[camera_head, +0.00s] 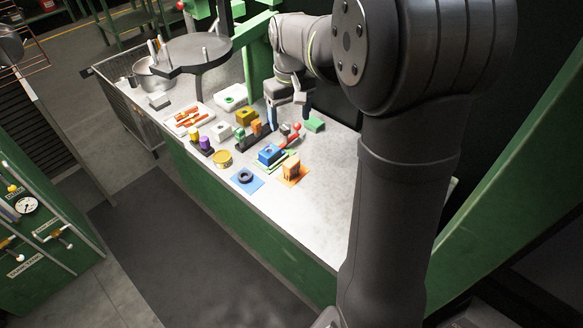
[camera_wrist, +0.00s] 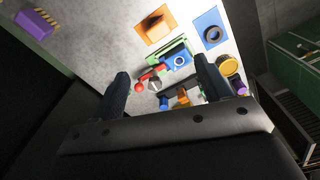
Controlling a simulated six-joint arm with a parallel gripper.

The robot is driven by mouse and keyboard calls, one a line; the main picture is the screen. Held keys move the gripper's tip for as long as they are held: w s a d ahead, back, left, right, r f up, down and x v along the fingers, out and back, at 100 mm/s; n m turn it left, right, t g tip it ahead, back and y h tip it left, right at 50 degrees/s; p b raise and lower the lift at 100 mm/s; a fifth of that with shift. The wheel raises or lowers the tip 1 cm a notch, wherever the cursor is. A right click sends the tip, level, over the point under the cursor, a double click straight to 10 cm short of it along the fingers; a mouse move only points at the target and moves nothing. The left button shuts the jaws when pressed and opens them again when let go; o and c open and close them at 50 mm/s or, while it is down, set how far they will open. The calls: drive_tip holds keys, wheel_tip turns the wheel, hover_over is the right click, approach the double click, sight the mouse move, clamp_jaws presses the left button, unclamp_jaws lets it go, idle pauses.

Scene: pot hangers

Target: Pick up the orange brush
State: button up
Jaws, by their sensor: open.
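My gripper (camera_head: 289,112) hangs over the back right of the table, its two fingers apart with nothing held between them. In the wrist view the gripper (camera_wrist: 163,68) shows both dark fingers spread. An orange-brown piece (camera_head: 292,168) stands on an orange mat (camera_head: 301,180) near the table's front edge, in front of my gripper. The mat and piece also show in the wrist view (camera_wrist: 153,24), beyond the fingertips. A smaller orange piece (camera_head: 256,127) is in a dark holder left of my gripper. I cannot tell from its shape which orange thing is the brush.
A blue block (camera_head: 270,153) sits beside a red-tipped tool (camera_head: 295,129). A black ring (camera_head: 245,176) lies on a blue mat. A yellow round tin (camera_head: 222,158), a white tray of orange-red sticks (camera_head: 189,118) and a round dark stand (camera_head: 193,54) are further left. The table's front right is clear.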

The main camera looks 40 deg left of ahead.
drive_tip(key=n, duration=0.4)
hover_over(291, 161)
drive_tip(key=f, duration=1.1)
drive_tip(key=shift+s+f, duration=0.3)
drive_tip(key=shift+f, duration=0.1)
drive_tip(key=shift+w+f, duration=0.15)
drive_tip(key=shift+f, duration=1.3)
drive_tip(key=shift+w+f, duration=0.15)
drive_tip(key=shift+f, duration=1.25)
drive_tip(key=c, duration=1.1)
drive_tip(key=shift+r, duration=0.15)
wheel_tip(291, 161, up, 4)
drive_tip(key=shift+f, duration=0.1)
drive_tip(key=w+d+r, duration=0.4)
drive_tip(key=d+r, duration=0.3)
drive_tip(key=d, duration=0.4)
drive_tip(key=shift+w, duration=0.25)
